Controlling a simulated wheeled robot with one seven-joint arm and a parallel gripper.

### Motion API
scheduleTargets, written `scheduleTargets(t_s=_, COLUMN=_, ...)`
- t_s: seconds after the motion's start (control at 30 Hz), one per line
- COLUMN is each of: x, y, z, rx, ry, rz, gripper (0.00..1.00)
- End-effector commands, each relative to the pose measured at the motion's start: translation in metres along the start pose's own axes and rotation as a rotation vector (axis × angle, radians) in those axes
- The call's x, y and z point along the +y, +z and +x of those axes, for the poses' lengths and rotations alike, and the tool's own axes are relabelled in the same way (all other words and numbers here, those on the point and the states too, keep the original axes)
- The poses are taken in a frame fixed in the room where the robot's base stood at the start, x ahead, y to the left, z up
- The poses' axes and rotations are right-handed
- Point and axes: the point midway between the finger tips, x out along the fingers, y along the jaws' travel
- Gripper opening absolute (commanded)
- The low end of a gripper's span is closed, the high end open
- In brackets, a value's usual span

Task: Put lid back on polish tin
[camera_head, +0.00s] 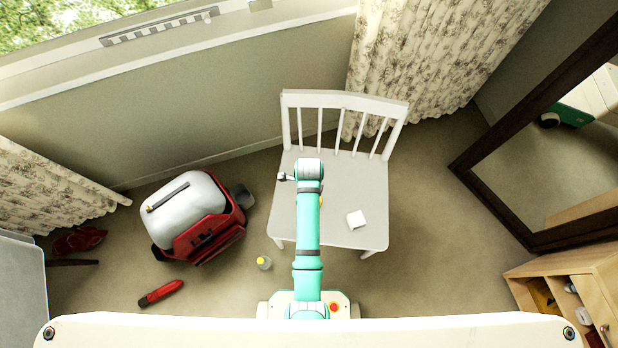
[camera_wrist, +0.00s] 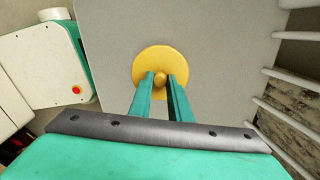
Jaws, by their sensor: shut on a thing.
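A round yellow lid (camera_wrist: 147,62) with a small knob shows in the wrist view, over the pale chair seat. My gripper (camera_wrist: 160,77) is shut on the knob, with one finger on each side. In the head view my arm hides the fingers and nearly all of the lid; only a sliver of yellow (camera_head: 321,201) shows at the arm's right edge. I cannot make out the polish tin in either view. Whether it is under the lid, and whether the lid is raised or resting on something, I cannot tell.
The white chair (camera_head: 282,215) stands ahead, its slatted back on the far side. A small white block (camera_head: 356,219) lies on the seat's right. A yellow-capped bottle (camera_head: 264,263), a red torch-like object (camera_head: 161,292) and a red-and-white suitcase (camera_head: 190,208) are on the floor at left.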

Motion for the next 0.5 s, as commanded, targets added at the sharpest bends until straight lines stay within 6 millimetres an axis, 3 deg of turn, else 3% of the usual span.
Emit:
scheduleTargets(t_s=0.33, x=-0.0002, y=0.0000, z=0.0003, rx=0.000, ry=0.000, rz=0.000, gripper=0.00)
scheduleTargets(t_s=0.37, x=-0.0002, y=0.0000, z=0.0003, rx=0.000, ry=0.000, rz=0.000, gripper=0.19)
scheduleTargets(t_s=0.4, x=-0.0002, y=0.0000, z=0.0003, rx=0.000, ry=0.000, rz=0.000, gripper=0.29)
scheduleTargets(t_s=0.43, x=-0.0002, y=0.0000, z=0.0003, rx=0.000, ry=0.000, rz=0.000, gripper=0.36)
scheduleTargets(t_s=0.5, x=-0.0002, y=0.0000, z=0.0003, rx=0.000, ry=0.000, rz=0.000, gripper=0.39)
